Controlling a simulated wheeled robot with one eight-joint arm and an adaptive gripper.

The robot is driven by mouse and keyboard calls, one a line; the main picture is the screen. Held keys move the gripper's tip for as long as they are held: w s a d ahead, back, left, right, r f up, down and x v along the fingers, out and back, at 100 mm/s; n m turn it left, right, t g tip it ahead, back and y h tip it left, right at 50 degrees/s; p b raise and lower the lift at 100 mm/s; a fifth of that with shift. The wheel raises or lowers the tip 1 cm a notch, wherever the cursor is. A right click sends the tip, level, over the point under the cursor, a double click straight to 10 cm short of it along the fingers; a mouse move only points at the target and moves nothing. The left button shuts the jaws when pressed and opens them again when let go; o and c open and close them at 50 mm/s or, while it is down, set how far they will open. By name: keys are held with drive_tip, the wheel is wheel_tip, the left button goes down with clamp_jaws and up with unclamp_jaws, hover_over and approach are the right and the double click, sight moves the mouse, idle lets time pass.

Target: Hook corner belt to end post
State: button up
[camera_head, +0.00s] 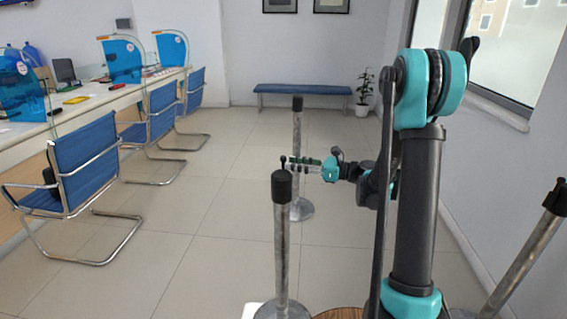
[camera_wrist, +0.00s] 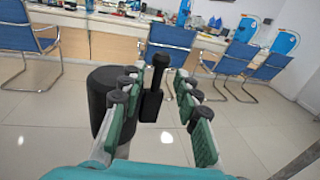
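My gripper (camera_head: 292,164) reaches left in the head view, just behind and above the black top of the nearest post (camera_head: 282,238). In the wrist view its green-padded fingers (camera_wrist: 162,78) are spread, with a gap between them. A slim black piece with a wider lower block (camera_wrist: 152,105) stands upright between or just beyond the fingertips; I cannot tell whether it is the belt's end or whether a finger touches it. A black post top (camera_wrist: 101,80) is partly hidden behind the left finger. No stretched belt strip can be made out.
A farther post (camera_head: 298,135) stands behind my gripper, and another post (camera_head: 528,255) is at the right by the wall. Blue chairs (camera_head: 92,165) line the teller counter (camera_head: 80,105) at left. A bench (camera_head: 303,89) and plant (camera_head: 364,85) are at the back. Open tiled floor lies between.

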sight(283, 162)
drive_tip(key=shift+x, duration=2.2)
clamp_jaws()
